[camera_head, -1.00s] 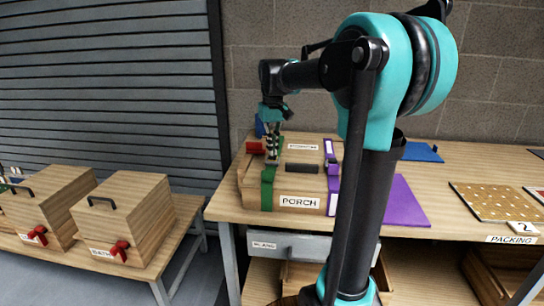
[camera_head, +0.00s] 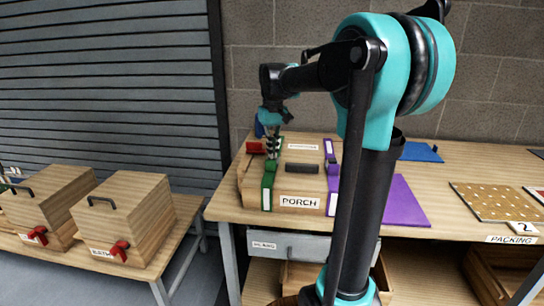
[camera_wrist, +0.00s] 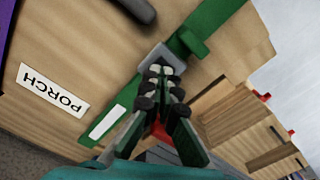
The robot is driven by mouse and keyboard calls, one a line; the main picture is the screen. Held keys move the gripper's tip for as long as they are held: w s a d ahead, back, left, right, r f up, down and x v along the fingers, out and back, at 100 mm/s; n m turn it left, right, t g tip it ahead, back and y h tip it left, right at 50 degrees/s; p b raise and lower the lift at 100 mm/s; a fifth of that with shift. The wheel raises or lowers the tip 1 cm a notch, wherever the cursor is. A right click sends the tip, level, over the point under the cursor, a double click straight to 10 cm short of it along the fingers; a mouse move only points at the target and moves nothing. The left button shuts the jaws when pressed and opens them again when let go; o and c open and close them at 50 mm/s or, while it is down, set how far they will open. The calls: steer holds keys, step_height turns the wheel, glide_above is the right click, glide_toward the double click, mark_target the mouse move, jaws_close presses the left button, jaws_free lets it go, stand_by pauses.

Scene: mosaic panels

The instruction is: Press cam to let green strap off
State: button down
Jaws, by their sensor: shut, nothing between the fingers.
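The wooden PORCH crate (camera_head: 285,181) sits on the bench, with a green strap (camera_head: 268,186) over its left end. The strap also shows in the wrist view (camera_wrist: 209,22), running under a grey cam buckle (camera_wrist: 174,60). My gripper (camera_head: 273,154) is over the strap at the crate's top. In the wrist view my gripper (camera_wrist: 158,72) is shut and empty, its fingertips at the buckle and overlapping it. I cannot tell whether they touch it. The fingers hide part of the buckle and strap.
A purple strap (camera_head: 333,178) crosses the crate's right end, with a dark handle (camera_head: 303,169) between the straps. A red part (camera_head: 255,148) is left of my gripper. A purple sheet (camera_head: 404,205) lies right of the crate. Crates with red levers stand on the lower left bench (camera_head: 188,213).

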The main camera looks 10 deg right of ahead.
step_height(320, 180, up, 8)
stand_by(1.0)
